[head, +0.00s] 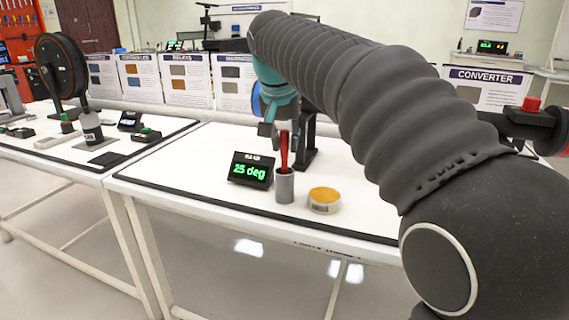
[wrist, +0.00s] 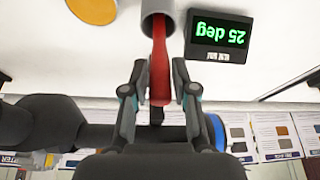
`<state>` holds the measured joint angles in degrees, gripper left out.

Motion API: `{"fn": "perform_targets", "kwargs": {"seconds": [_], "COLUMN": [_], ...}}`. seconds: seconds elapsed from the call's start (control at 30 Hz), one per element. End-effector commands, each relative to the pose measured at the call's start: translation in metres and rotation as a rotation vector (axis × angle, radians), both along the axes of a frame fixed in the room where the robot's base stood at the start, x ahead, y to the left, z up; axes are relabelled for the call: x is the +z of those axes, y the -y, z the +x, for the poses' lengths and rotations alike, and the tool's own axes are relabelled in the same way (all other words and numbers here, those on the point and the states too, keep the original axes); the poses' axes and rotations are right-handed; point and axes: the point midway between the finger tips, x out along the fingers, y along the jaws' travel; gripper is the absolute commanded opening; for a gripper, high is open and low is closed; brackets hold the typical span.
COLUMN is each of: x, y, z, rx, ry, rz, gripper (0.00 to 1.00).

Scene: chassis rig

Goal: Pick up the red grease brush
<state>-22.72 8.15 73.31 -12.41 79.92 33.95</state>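The red grease brush (head: 284,150) stands upright in a grey cylindrical cup (head: 285,187) on the white table. Its lower end is hidden inside the cup. My gripper (head: 284,128) is at the brush's upper end, pointing down. In the wrist view the red handle (wrist: 160,70) lies between the two fingers of my gripper (wrist: 159,68), with the cup (wrist: 157,9) beyond the fingertips. The fingers are apart, one on each side of the handle, with narrow gaps showing. The gripper looks open around the handle, not closed on it.
A black display reading "25 deg" (head: 251,170) stands left of the cup. A round tin with an orange top (head: 324,200) sits close on its right. A dark upright stand (head: 306,145) is just behind. The white table (head: 200,170) is clear to the left.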

Motion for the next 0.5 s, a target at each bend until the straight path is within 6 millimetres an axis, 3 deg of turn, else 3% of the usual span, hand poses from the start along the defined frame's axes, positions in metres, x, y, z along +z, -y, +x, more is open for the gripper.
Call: {"fn": "perform_targets", "kwargs": {"seconds": [0.03,0.07,0.5], "x": [0.0001,0.0001,0.0040], "y": [0.0000,0.0000,-0.0002], "z": [0.0000,0.0000,0.0002], "rx": [0.000,0.000,0.000], "ry": [0.000,0.000,0.001], "rz": [0.000,0.000,0.000], "gripper": [0.07,0.00,0.00]}}
